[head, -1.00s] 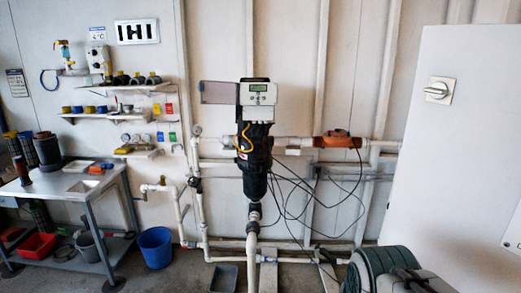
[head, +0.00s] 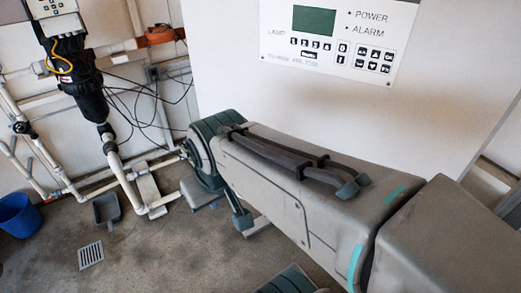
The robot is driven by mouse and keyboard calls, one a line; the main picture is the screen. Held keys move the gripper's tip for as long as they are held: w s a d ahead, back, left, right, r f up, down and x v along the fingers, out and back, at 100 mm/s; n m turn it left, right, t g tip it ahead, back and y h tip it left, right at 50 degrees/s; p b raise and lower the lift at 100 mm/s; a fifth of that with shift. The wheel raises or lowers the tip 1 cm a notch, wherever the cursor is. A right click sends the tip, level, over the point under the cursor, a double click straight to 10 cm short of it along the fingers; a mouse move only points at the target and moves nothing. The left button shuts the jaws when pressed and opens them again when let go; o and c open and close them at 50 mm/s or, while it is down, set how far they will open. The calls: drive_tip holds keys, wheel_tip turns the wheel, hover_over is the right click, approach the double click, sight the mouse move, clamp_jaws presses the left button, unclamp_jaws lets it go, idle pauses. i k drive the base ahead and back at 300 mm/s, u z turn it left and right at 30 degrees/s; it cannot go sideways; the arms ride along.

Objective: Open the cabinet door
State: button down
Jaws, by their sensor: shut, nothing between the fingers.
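The white cabinet (head: 240,95) stands in the centre and right of the head view, behind my arm. Its front carries a control panel (head: 338,35) with a green screen, buttons and the labels LAMP, POWER and ALARM. No handle or knob on the cabinet shows in this view. The lower part of the cabinet front is hidden by my grey arm, which crosses the view from the centre to the lower right. My gripper is not visible, so I cannot see where it is relative to the cabinet.
A black filter unit (head: 78,85) with white pipes (head: 125,180) and black cables is on the wall at left. A blue bucket (head: 18,214), a grey dustpan-like tray (head: 106,212) and a floor drain (head: 90,255) are on the concrete floor. The floor at lower left is mostly free.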

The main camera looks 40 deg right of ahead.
sight(455, 72)
drive_tip(key=k, duration=0.55)
drive_tip(key=u, duration=0.65)
drive_tip(key=i, duration=2.45)
drive_tip(key=z, duration=2.7)
